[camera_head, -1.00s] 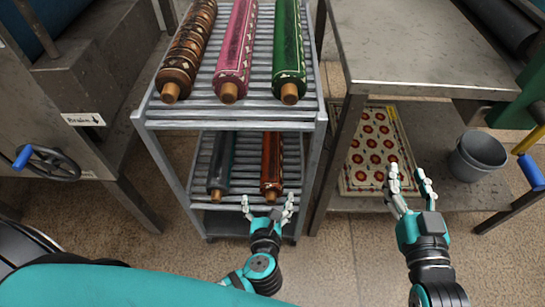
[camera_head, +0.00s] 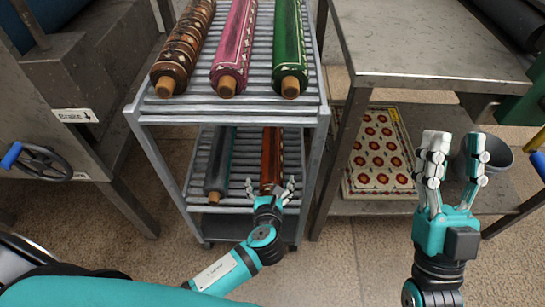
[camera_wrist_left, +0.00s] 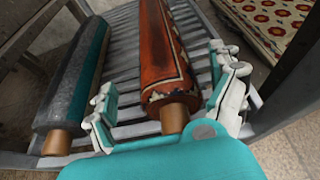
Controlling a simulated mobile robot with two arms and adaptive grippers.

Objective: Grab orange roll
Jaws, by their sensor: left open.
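The orange roll (camera_head: 272,155) lies on the lower shelf of the grey rack, to the right of a dark grey-teal roll (camera_head: 219,160). In the left wrist view the orange roll (camera_wrist_left: 166,55) has a patterned edge and a wooden end. My left gripper (camera_head: 271,187) is open at the front end of the orange roll. In the left wrist view its fingers stand on either side of the roll's near end, apart from each other. My right gripper (camera_head: 455,150) is raised at the right with its fingers spread, empty, in front of the metal table.
The rack's upper shelf (camera_head: 160,105) holds brown, pink (camera_head: 235,45) and green (camera_head: 289,45) rolls above my left gripper. A metal table (camera_head: 425,50) stands at the right, with a patterned rug (camera_head: 375,155) and a grey bucket (camera_head: 498,152) on its lower shelf.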

